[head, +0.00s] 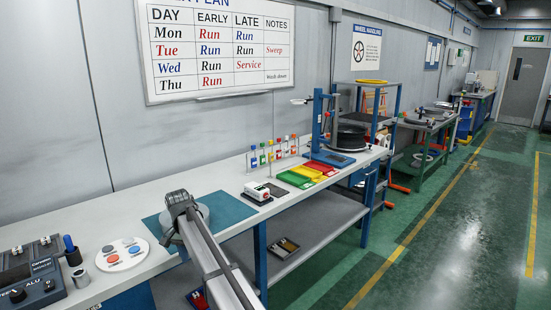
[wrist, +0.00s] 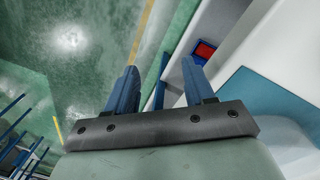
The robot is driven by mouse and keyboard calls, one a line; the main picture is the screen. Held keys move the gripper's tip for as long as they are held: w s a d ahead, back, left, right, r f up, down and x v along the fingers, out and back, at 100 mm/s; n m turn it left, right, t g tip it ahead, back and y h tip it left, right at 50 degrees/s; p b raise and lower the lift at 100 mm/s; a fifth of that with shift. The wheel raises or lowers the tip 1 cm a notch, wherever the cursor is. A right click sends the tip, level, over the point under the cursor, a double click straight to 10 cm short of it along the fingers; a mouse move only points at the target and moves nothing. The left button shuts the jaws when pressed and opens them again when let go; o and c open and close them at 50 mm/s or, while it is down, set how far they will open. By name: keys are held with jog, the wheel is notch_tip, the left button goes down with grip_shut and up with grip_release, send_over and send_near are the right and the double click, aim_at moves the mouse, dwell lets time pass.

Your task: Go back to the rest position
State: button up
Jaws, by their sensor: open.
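My gripper (wrist: 158,66) shows in the wrist view as two blue fingers, set apart with nothing between them. It is open and empty, with the green floor and the bench edge beyond the fingertips. I cannot make out the fingers in the head view, where my grey arm crosses the front of the long bench (head: 215,188). The mat also shows at the right of the wrist view (wrist: 262,97).
A white plate with coloured discs (head: 122,254) and a dark control box (head: 30,275) are at the left. Coloured trays (head: 310,172), a white box (head: 257,191) and a blue stand (head: 318,120) with black discs stand farther right. The floor (head: 450,230) right of the bench is clear.

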jog(key=s+d+f+g, duration=0.1)
jog(key=s+d+f, duration=0.1)
jog(key=d+f, duration=0.7)
jog(key=s+d+f, duration=0.2)
jog(key=d+f, duration=0.6)
jog(key=f, duration=0.4)
jog(key=s+d+f+g, duration=0.2)
jog(key=s+d+f, duration=0.95)
jog(key=f, duration=0.25)
jog(key=s+d+f+g, duration=0.1)
jog(key=s+d+f, duration=0.3)
jog(key=s, duration=0.7)
jog(key=s+d+f+n+g, duration=0.1)
jog(key=s+d+f, duration=0.4)
jog(key=s, duration=0.6)
jog(key=s+d+f+n+g+y, duration=0.1)
jog(key=s+d+f, duration=0.3)
jog(key=s+d, duration=0.3)
jog(key=s, duration=0.5)
jog(key=shift+d+f+g, duration=0.3)
jog(key=shift+d+f, duration=0.05)
jog(key=shift+d, duration=0.05)
